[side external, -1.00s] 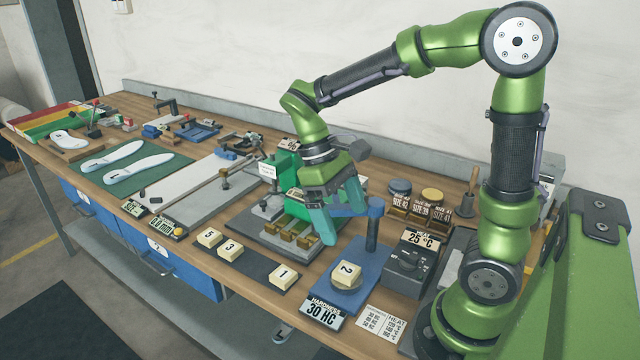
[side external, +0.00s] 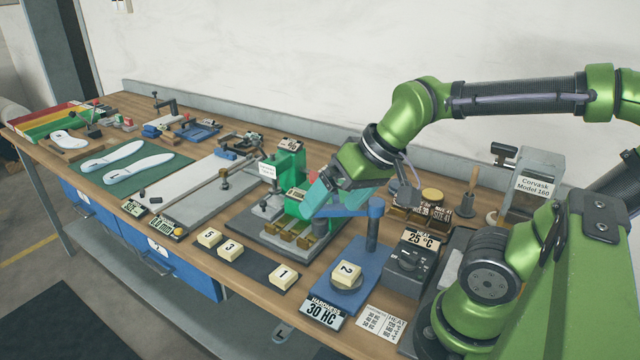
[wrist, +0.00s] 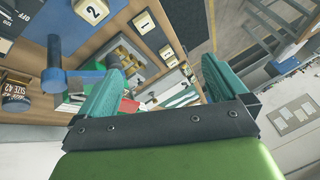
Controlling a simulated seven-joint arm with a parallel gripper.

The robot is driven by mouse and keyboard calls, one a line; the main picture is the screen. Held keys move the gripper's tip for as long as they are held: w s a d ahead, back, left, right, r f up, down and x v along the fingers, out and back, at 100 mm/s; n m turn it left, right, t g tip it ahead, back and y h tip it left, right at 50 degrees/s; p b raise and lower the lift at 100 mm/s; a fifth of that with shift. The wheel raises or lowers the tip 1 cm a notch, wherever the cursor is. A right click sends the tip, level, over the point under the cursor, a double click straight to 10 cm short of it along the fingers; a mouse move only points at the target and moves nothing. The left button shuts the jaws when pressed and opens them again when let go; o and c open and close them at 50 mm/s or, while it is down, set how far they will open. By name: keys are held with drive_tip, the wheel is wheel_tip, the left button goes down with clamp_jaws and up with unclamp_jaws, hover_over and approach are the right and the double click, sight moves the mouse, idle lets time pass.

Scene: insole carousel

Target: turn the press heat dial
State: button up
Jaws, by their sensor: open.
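The heat dial (side external: 409,258) is a dark knob on the front of a black control box (side external: 400,281), at the right of the bench in the side view. A display (side external: 419,239) on top of the box reads 25 °C. My gripper (side external: 326,203) has teal fingers and hangs tilted above the green press (side external: 291,165), up and left of the dial and apart from it. It also shows in the wrist view (wrist: 160,84), with its fingers apart and nothing between them.
A blue hardness tester (side external: 373,240) with a block marked 2 (side external: 347,272) stands between the press and the control box; its display (side external: 321,311) reads 30 HC. Several numbered blocks lie to the left. Round size-labelled jars (side external: 432,195) stand behind the box. A printed card (side external: 381,323) lies in front.

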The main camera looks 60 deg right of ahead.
sight(409, 254)
drive_tip(key=shift+s+a+r+t, duration=0.1)
drive_tip(key=shift+s+r+t, duration=0.25)
drive_tip(key=shift+s, duration=0.1)
drive_tip(key=shift+s+r, duration=0.15)
drive_tip(key=shift+r, duration=0.05)
drive_tip(key=shift+c, duration=0.8)
drive_tip(key=shift+f, duration=0.15)
drive_tip(key=shift+c, duration=1.4)
drive_tip(key=w+d+g, duration=0.1)
drive_tip(key=w+d+f, duration=0.1)
drive_tip(key=d, duration=0.1)
drive_tip(key=shift+f+m+g, duration=0.2)
drive_tip(key=shift+m+g, duration=0.15)
drive_tip(key=shift+m, duration=0.05)
drive_tip(key=c, duration=0.4)
drive_tip(key=d+g, duration=0.1)
drive_tip(key=d, duration=0.1)
drive_tip(key=d+f+g, duration=0.1)
drive_tip(key=d, duration=0.1)
drive_tip(key=d+f+g+h, duration=0.1)
drive_tip(key=d+g, duration=0.1)
drive_tip(key=shift+n, duration=0.4)
drive_tip(key=shift+c, duration=1.4)
drive_tip(key=shift+s+d+r+n+g, duration=0.95)
drive_tip(key=shift+s+d+g, duration=1)
drive_tip(key=shift+d+g, duration=0.95)
drive_tip(key=x, duration=1.6)
drive_tip(key=shift+a+f, duration=0.1)
drive_tip(key=shift+f, duration=0.3)
drive_tip(key=shift+c, duration=0.4)
